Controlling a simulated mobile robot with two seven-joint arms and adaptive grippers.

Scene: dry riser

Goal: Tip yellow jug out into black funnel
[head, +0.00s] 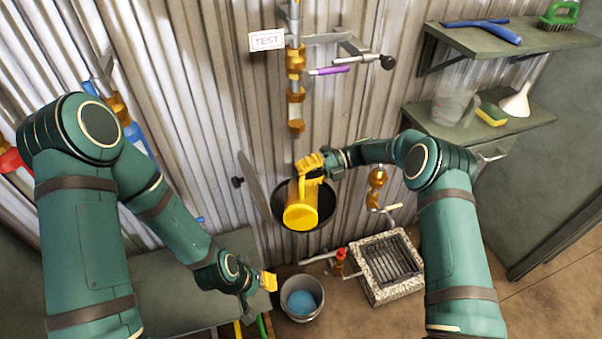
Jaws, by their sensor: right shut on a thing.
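The yellow jug (301,212) is in the middle of the head view, in front of the wide black funnel (328,212) on the corrugated wall. My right gripper (312,168) is shut on the jug at its upper, handle side. The jug looks tilted and overlaps the funnel's opening from this viewpoint. I cannot tell whether anything pours from it, and the jug hides much of the funnel's inside. My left gripper (269,281) hangs low beside the bucket, apart from the jug; its opening is too small to tell.
A grey bucket (317,312) with something blue inside stands below. A stone-edged drain (405,289) and a red valve (339,262) are to its right. Brass pipework with a purple-handled lever (328,70) rises above the funnel. Shelves (480,128) hold a white funnel (517,103) and sponge.

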